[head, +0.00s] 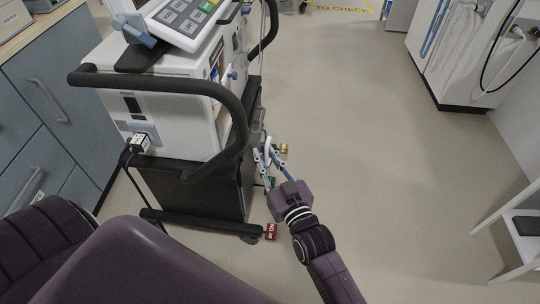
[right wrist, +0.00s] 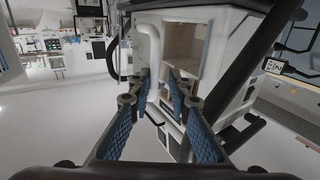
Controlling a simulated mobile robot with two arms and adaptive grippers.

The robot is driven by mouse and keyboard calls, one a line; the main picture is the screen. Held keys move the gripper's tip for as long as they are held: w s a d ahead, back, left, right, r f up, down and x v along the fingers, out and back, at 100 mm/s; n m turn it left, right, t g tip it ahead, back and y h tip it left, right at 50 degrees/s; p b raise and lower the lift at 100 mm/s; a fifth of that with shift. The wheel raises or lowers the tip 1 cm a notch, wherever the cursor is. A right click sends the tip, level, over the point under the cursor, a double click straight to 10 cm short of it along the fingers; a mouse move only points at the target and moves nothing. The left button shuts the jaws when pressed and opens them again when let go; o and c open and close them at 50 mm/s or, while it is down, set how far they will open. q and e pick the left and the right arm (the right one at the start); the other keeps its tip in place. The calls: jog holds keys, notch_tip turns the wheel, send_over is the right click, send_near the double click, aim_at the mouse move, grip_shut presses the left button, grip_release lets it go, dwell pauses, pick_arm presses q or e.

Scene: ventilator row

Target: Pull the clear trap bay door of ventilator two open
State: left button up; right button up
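Ventilator (head: 165,95) stands on a dark wheeled cart in the head view; its number cannot be read. In the right wrist view its side shows a beige recessed bay (right wrist: 183,42). A white curved upright handle (right wrist: 149,42) stands at the bay's left edge. The clear door panel itself is hard to make out, so I cannot tell how far it is open. My right gripper (right wrist: 160,78) is open, its blue-padded fingers apart, with the lower handle near the fingertips; contact is unclear. It also shows in the head view (head: 267,156) beside the cart. My left gripper is out of view.
A black push rail (head: 160,84) curves around the ventilator. A red tag (head: 271,231) is by the cart base. Blue-grey cabinets (head: 50,90) stand at left, another white machine (head: 465,45) at upper right, a white stand (head: 515,225) at right. The floor between is clear.

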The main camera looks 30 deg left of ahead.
jog(key=shift+o, duration=0.6)
jog(key=shift+a, duration=0.1)
jog(key=shift+d, duration=0.2)
jog(key=shift+d, duration=0.2)
jog(key=v, duration=1.1)
jog(key=shift+s, duration=0.3)
